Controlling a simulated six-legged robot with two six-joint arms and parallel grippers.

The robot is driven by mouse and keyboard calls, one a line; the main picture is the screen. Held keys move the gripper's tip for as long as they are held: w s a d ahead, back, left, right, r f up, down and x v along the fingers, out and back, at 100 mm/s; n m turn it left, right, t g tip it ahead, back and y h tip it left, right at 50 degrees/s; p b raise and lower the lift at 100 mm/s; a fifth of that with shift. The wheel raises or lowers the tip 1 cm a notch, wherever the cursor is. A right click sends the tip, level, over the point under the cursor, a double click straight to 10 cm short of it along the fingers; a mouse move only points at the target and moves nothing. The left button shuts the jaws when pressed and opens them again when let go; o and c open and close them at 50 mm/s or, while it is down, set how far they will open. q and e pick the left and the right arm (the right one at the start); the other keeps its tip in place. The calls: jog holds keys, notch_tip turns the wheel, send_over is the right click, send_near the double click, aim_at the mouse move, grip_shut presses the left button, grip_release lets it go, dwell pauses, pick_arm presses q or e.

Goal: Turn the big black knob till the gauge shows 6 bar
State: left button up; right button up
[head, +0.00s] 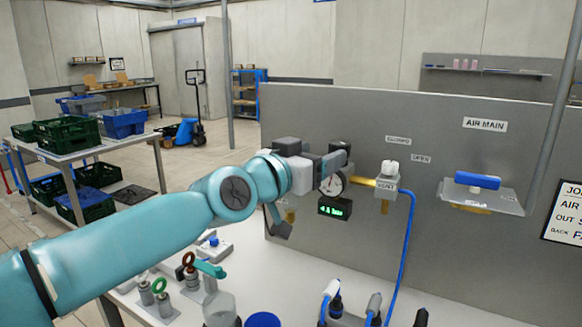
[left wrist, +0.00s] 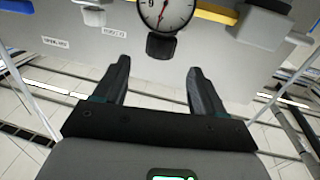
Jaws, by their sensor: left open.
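The big black knob (left wrist: 162,46) shows in the left wrist view, just ahead of my fingertips and between their lines. In the head view a dark piece that looks like it (head: 340,147) is partly hidden by my gripper, above the gauge. My left gripper (left wrist: 159,66) is open and empty, one finger on each side; no contact with the knob shows. In the head view the left gripper (head: 328,164) is at the panel. The round white gauge (head: 333,185) is partly covered; it also shows, cut off, in the wrist view (left wrist: 166,10). Its green display (head: 334,209) seems to read about 4.6 bar.
A white valve (head: 386,181) with a blue hose (head: 408,240) stands right of the gauge. A blue handle (head: 477,181) sits under the AIR MAIN label. Bottles and small fittings (head: 162,300) stand on the bench below. Crates (head: 66,135) are on a table at the left.

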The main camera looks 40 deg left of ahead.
pick_arm(q)
jog(key=s, duration=0.8)
jog(key=shift+d, duration=0.3)
